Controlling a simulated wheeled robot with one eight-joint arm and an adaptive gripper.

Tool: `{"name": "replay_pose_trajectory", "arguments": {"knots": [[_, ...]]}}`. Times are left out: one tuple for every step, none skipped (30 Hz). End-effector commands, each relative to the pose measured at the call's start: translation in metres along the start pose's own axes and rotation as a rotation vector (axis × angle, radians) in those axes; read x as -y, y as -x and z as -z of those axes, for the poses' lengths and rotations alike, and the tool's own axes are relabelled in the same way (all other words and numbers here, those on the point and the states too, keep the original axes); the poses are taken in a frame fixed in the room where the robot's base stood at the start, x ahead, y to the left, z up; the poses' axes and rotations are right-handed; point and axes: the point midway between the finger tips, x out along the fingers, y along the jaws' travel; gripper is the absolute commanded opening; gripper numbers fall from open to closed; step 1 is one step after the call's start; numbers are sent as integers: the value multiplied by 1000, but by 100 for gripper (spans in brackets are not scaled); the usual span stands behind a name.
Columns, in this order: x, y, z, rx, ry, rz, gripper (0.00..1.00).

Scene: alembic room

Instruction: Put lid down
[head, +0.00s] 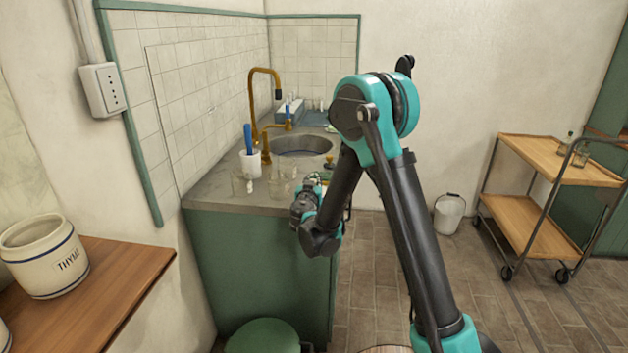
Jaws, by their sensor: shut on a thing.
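My gripper (315,184) is at the right front part of the grey counter (232,197), at or just above its top. It is seen from behind and small. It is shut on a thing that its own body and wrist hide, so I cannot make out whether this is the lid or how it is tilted. A small brass-coloured piece (328,163) shows just beyond the gripper, near the sink. I cannot tell whether it touches the gripper. No lid shows clearly elsewhere on the counter.
Clear glasses (241,184) and a white cup (250,163) with a blue-handled tool stand left of my gripper. Behind are the sink (300,146) and brass tap (254,100). A cream THYME jar (45,258), a green round-topped bin (262,338) and a wooden trolley (560,160) stand apart.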

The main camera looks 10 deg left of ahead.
Motion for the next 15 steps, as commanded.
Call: {"name": "replay_pose_trajectory", "arguments": {"knots": [[0, 0, -2, 0, 0, 0, 0], [0, 0, -1, 0, 0, 0, 22], [0, 0, -1, 0, 0, 0, 27], [0, 0, -1, 0, 0, 0, 31], [0, 0, -1, 0, 0, 0, 34], [0, 0, -1, 0, 0, 0, 39], [0, 0, -1, 0, 0, 0, 42], [0, 0, -1, 0, 0, 0, 42], [0, 0, -1, 0, 0, 0, 42], [0, 0, -1, 0, 0, 0, 42], [0, 0, -1, 0, 0, 0, 42], [0, 0, -1, 0, 0, 0, 42], [0, 0, -1, 0, 0, 0, 42], [0, 0, -1, 0, 0, 0, 42], [0, 0, -1, 0, 0, 0, 42]]}}
